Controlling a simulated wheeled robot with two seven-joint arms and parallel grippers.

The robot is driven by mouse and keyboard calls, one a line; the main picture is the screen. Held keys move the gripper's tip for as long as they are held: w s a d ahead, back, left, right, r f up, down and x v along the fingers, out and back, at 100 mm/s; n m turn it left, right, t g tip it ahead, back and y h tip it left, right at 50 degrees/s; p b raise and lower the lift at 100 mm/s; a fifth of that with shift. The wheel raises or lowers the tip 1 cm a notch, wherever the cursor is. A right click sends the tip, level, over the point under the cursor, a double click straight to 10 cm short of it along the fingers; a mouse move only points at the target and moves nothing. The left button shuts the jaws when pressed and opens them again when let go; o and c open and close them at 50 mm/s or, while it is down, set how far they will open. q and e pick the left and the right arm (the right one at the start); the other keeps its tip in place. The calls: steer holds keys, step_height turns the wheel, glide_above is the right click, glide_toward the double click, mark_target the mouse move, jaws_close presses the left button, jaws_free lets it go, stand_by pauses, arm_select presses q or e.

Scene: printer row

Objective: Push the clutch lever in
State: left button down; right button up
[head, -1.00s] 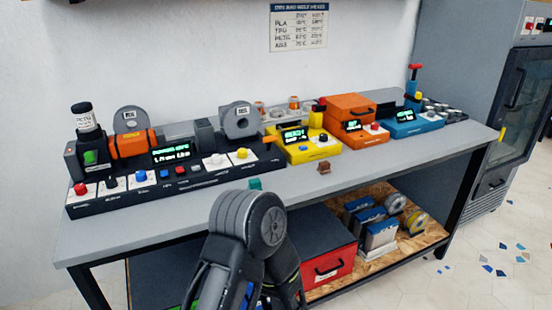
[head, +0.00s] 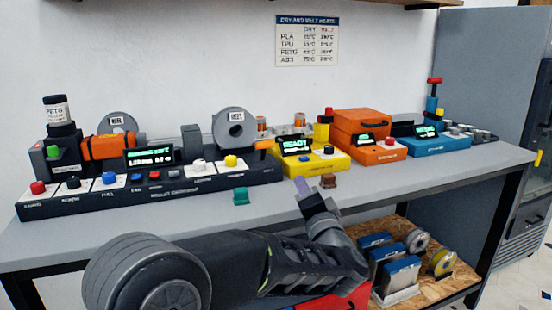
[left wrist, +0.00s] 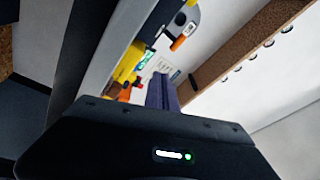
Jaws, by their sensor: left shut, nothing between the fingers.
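A small orange-tipped lever (head: 264,145) projects at the right end of the long black machine (head: 100,203), beside the yellow unit; no label for a clutch is readable on it. It also shows as an orange tip in the left wrist view (left wrist: 179,43). My left gripper (head: 303,187) is shut and empty, its purple fingers in front of the yellow unit (head: 305,165) and apart from the lever. The shut fingers also show in the left wrist view (left wrist: 162,92). My right gripper is not in view.
A green block (head: 240,195) and a brown block (head: 328,181) stand near the bench's front edge. Orange (head: 378,155) and blue (head: 440,146) units stand to the right. The grey bench top (head: 420,172) is clear in front of them.

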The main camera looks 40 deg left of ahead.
mark_target(266, 147)
arm_select(q)
steer(key=shift+s+a+r+m+g+y, duration=0.2)
steer(key=shift+s+a+m+g+y, duration=0.2)
steer(key=shift+s+a+g+y, duration=0.05)
steer(key=shift+s+a+r+m+g+y, duration=0.2)
steer(key=shift+s+a+m+g+y, duration=0.2)
steer(key=shift+a+g+y, duration=0.05)
steer(key=shift+s+a+r+m, duration=0.15)
steer(key=shift+s+m, duration=0.1)
steer(key=shift+m, duration=0.55)
steer(key=a+p, duration=0.1)
steer(key=w+p, duration=0.1)
steer(key=shift+a+r+g+y+p, duration=0.3)
steer(key=shift+a+r+p, duration=0.05)
steer(key=shift+a, duration=0.05)
steer(key=p+x, duration=0.3)
steer(key=shift+w+a+f, duration=0.1)
steer(key=shift+w+a, duration=0.05)
steer(key=shift+w, duration=0.05)
steer(key=b+x, duration=0.1)
steer(key=x, duration=0.6)
steer(key=shift+w+a+f, duration=0.1)
steer(key=shift+w, duration=0.15)
steer(key=shift+w+a+b, duration=0.25)
steer(key=shift+a+b, duration=0.05)
steer(key=shift+a, duration=0.1)
